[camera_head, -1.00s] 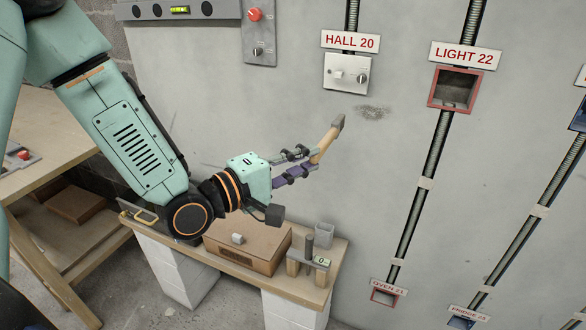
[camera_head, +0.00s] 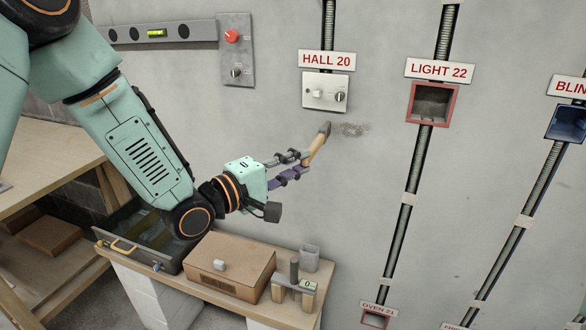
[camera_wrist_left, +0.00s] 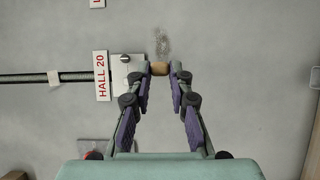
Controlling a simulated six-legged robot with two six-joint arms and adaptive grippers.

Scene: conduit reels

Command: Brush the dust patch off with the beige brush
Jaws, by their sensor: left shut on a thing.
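The dust patch (camera_head: 352,129) is a grey speckled smudge on the wall, just below and right of the HALL 20 switch plate (camera_head: 325,92). It also shows in the left wrist view (camera_wrist_left: 161,42), just beyond my fingertips. My left gripper (camera_head: 301,165) is shut on the beige brush (camera_head: 317,145). The brush tilts up to the right, with its dark grey tip beside the left edge of the patch. Whether the tip touches the wall I cannot tell. In the left wrist view only the brush's beige end (camera_wrist_left: 159,69) shows between the fingers. My right gripper is not in view.
A red-framed box (camera_head: 433,104) under LIGHT 22 and a blue box (camera_head: 567,123) sit right on the wall. Below my arm, a bench carries a brown case (camera_head: 230,265), a wooden holder (camera_head: 293,290) and an open dark toolbox (camera_head: 140,235).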

